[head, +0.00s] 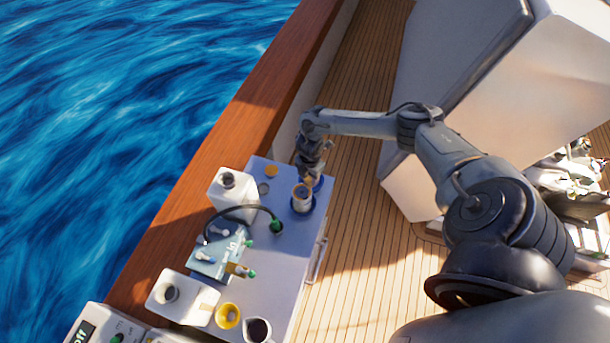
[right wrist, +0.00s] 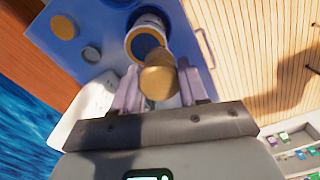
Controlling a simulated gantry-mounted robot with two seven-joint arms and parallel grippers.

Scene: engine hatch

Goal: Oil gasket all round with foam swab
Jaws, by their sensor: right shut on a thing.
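My right gripper (head: 309,176) is over the far end of the work top, at a pale can (head: 301,199). In the right wrist view its two pale fingers (right wrist: 160,92) are shut on the foam swab, whose rounded tan head (right wrist: 158,80) shows between and beyond them. The swab's handle is mostly hidden. The can (right wrist: 149,36) has a dark blue opening, and the swab head overlaps its near rim in the picture. I cannot tell whether they touch. The gasket cannot be made out in either view. My left gripper is not in view.
The work top (head: 283,268) also holds a white jug (head: 232,192), a blue box (head: 207,266), a white canister (head: 183,299), a yellow cup (head: 228,316) and a dark-filled cup (head: 258,331). A wooden rail (head: 262,95) runs alongside. Engine parts (head: 578,175) show at far right beside the raised white hatch (head: 500,85).

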